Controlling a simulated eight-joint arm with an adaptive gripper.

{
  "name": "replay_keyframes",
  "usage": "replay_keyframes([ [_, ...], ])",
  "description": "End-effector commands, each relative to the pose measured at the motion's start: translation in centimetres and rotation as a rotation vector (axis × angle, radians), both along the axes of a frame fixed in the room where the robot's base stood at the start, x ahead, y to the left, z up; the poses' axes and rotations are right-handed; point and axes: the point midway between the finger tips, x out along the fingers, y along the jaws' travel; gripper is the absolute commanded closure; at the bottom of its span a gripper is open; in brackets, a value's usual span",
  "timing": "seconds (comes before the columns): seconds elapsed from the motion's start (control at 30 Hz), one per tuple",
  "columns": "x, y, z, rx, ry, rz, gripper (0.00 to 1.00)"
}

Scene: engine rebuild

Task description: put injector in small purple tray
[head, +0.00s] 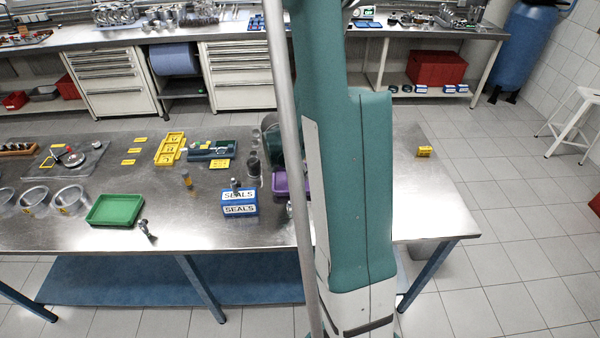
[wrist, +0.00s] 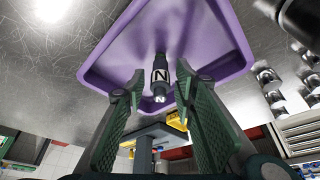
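The small purple tray (wrist: 118,48) fills the upper middle of the wrist view. In the head view only its left part (head: 279,185) shows beside my arm. The injector (wrist: 160,76), a dark and silver cylinder with a white band marked "N", appears against the tray floor near its rim. My gripper (wrist: 157,90) has its two green-padded fingers apart on either side of the injector, with a visible gap on each side. I cannot tell whether the injector rests on the tray floor. In the head view my arm hides the fingertips and the injector.
A blue SEALS box (head: 239,203) stands left of the purple tray, with small dark cylinders behind it. A green tray (head: 115,210) and a metal part (head: 146,229) lie farther left.

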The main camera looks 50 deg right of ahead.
Motion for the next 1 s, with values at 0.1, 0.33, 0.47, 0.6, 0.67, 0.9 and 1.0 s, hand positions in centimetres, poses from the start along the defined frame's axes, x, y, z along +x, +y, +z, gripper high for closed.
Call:
replay_keyframes([
  [0.1,0.0,0.0,0.2,0.000,0.000,0.000,0.72],
  [0.33,0.0,0.3,1.1,0.000,0.000,0.000,0.72],
  [0.47,0.0,0.8,2.2,0.000,0.000,0.000,0.72],
  [0.6,0.0,1.3,3.5,0.000,-0.001,0.001,0.72],
  [0.67,0.0,1.6,4.1,0.000,-0.001,0.001,0.72],
  [0.9,0.0,2.5,6.5,0.000,0.000,0.001,0.72],
  [1.0,0.0,3.0,7.5,0.000,0.000,0.001,0.72],
])
